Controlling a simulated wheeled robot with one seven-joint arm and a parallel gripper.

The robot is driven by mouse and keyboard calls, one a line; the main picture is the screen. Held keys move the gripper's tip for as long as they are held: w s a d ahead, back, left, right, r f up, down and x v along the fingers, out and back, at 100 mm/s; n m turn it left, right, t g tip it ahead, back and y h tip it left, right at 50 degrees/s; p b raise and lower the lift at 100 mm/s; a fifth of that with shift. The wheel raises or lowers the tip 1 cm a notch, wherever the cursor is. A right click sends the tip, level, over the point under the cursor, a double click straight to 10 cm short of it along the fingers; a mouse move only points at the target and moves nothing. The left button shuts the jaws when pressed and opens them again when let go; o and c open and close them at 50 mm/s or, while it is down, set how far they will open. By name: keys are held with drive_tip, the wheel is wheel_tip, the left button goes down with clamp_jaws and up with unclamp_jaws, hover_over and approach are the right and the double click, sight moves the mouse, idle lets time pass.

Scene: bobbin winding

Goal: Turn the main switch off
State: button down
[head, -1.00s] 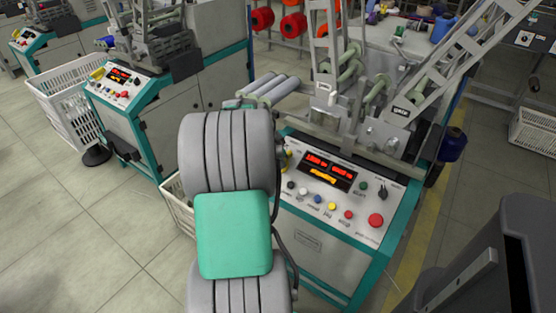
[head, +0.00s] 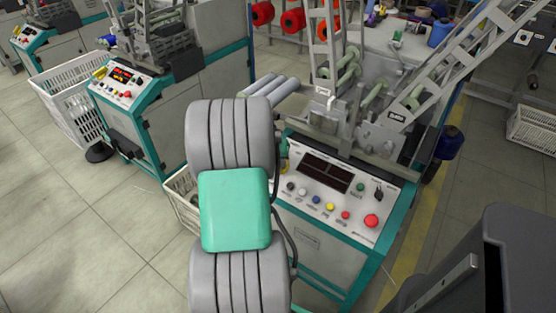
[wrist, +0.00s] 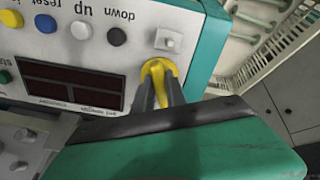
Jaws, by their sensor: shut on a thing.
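The main switch is a yellow knob (wrist: 155,70) on the winder's control panel, beside a small grey square fitting. In the wrist view my gripper (wrist: 160,92) has its two dark fingers closed around the knob's handle. The fingers hide part of the knob, so its exact angle is hard to read. The panel's display (wrist: 72,85) is dark, and it is also dark in the head view (head: 326,172). In the head view my own arm hides most of the gripper and the switch.
Several coloured buttons, including a blue one (wrist: 81,30), sit close to the switch, with a red button (head: 371,221) at the panel's far right. A white crate (head: 181,200) stands left of the machine. A neighbouring winder (head: 123,76) has its display lit.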

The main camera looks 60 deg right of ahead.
drive_tip(key=shift+n, duration=0.6)
drive_tip(key=c, duration=1.4)
unclamp_jaws()
drive_tip(key=shift+o, duration=0.2)
drive_tip(key=p+v, duration=0.1)
drive_tip(key=v, duration=0.6)
drive_tip(key=shift+a+r, duration=0.15)
drive_tip(key=shift+r, duration=0.25)
drive_tip(key=shift+w, duration=0.1)
